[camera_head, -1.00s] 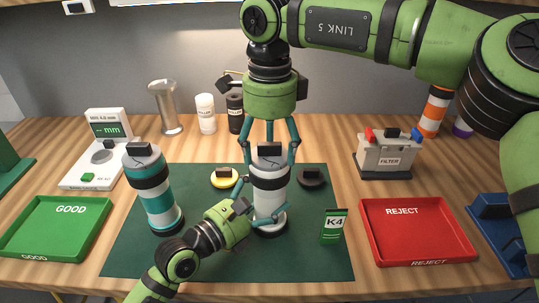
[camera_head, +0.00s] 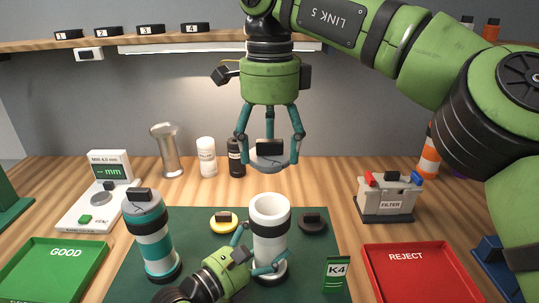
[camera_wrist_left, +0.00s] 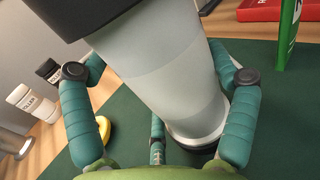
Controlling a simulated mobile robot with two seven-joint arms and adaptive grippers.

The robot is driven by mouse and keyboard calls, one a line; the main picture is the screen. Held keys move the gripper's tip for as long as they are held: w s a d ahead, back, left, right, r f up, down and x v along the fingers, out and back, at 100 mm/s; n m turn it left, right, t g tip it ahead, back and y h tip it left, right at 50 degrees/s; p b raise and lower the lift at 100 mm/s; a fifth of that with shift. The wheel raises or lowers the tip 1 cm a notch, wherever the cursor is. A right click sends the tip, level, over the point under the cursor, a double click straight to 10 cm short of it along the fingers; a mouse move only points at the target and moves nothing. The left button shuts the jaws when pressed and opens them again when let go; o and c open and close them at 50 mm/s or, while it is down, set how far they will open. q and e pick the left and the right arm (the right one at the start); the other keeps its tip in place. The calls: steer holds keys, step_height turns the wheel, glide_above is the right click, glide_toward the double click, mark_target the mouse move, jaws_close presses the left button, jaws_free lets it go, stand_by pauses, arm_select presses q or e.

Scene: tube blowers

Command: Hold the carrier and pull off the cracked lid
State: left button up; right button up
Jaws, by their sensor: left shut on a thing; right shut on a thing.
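The carrier (camera_head: 270,232), a white tube with an open top, stands upright on the green mat (camera_head: 125,280). My left gripper (camera_head: 258,250) is shut around its lower body. In the left wrist view the carrier (camera_wrist_left: 165,75) fills the middle between the teal fingers. My right gripper (camera_head: 268,150) is shut on the lid (camera_head: 268,160), a grey disc with a black block on top, and holds it in the air clear above the carrier's rim. I cannot make out a crack in the lid at this size.
A teal-banded carrier (camera_head: 152,238) stands at left. A yellow disc (camera_head: 223,222) and a black disc (camera_head: 312,222) lie behind. A K4 card (camera_head: 335,275) stands at right.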

arm_select(q)
steer(key=o, duration=1.1)
steer(key=shift+o, duration=0.2)
